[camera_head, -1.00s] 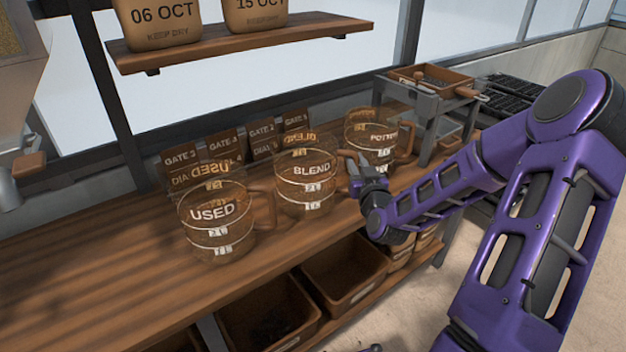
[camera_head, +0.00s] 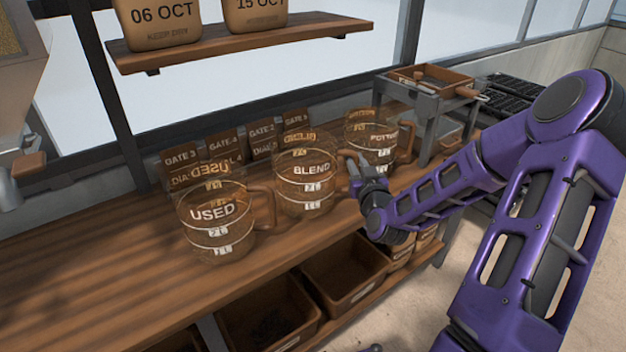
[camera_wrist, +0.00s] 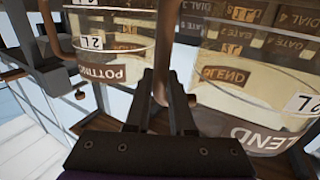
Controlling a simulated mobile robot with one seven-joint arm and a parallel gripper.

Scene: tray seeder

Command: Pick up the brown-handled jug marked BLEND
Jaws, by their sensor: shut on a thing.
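The clear jug marked BLEND (camera_head: 306,186) stands upright on the wooden bench, the middle one of a row of three. Its brown handle (camera_head: 347,160) points right, toward my arm. My gripper (camera_head: 362,176) comes in from the right and is shut on that handle. In the wrist view my gripper (camera_wrist: 165,95) has one finger on each side of the brown handle (camera_wrist: 161,70), and the BLEND jug (camera_wrist: 240,110) fills the right side. The jug's base still appears to rest on the bench.
The USED jug (camera_head: 215,225) stands to the left, its handle near BLEND. The POTTING jug (camera_head: 370,140) stands close behind on the right. Small gate and dial cards (camera_head: 262,138) stand behind the jugs. A shelf (camera_head: 240,48) hangs above. Bins (camera_head: 345,270) sit below the bench.

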